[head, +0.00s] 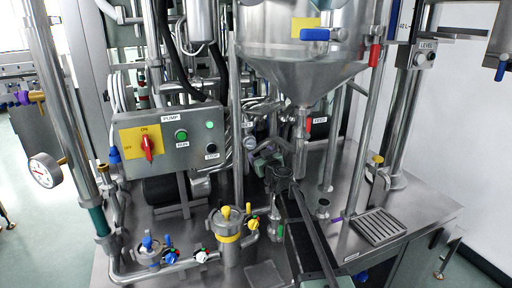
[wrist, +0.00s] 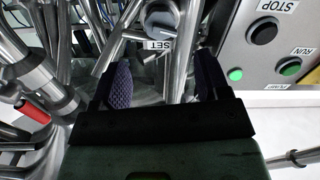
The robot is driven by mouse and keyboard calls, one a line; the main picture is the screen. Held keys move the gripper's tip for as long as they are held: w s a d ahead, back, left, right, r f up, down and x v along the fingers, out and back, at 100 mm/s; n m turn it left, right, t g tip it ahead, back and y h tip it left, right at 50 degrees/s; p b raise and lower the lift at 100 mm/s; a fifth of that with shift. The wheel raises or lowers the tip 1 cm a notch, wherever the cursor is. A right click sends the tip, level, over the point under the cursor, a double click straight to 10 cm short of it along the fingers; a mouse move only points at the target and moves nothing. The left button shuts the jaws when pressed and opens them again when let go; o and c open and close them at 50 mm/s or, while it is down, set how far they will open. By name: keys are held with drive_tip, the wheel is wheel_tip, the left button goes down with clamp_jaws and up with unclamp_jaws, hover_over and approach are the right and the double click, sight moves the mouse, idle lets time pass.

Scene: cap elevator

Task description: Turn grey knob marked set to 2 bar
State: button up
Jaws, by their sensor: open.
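The grey knob (wrist: 160,18) is at the top centre of the wrist view, partly cut off by the frame edge. A white label reading SET (wrist: 158,45) sits just below it. In the head view part of this label (head: 249,143) shows behind the equipment, and the knob cannot be clearly made out there. My gripper (wrist: 163,80) is open and empty, with its two dark padded fingers apart. The knob and label appear beyond the gap between them, with no contact visible. The knob's scale and setting are not readable.
The pump panel (head: 183,143) with a red switch, RUN and STOP buttons stands left. A steel hopper (head: 300,62) hangs above the crowded centre, with pipes close around. A red-handled part (wrist: 33,112) is left in the wrist view. A drain grate (head: 377,227) lies right.

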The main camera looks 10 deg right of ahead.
sight(253, 146)
drive_tip(key=w, duration=0.3)
drive_tip(key=w+a, duration=0.1)
drive_tip(key=w, duration=0.4)
drive_tip(key=shift+w+a, duration=0.35)
drive_tip(key=c, duration=0.9)
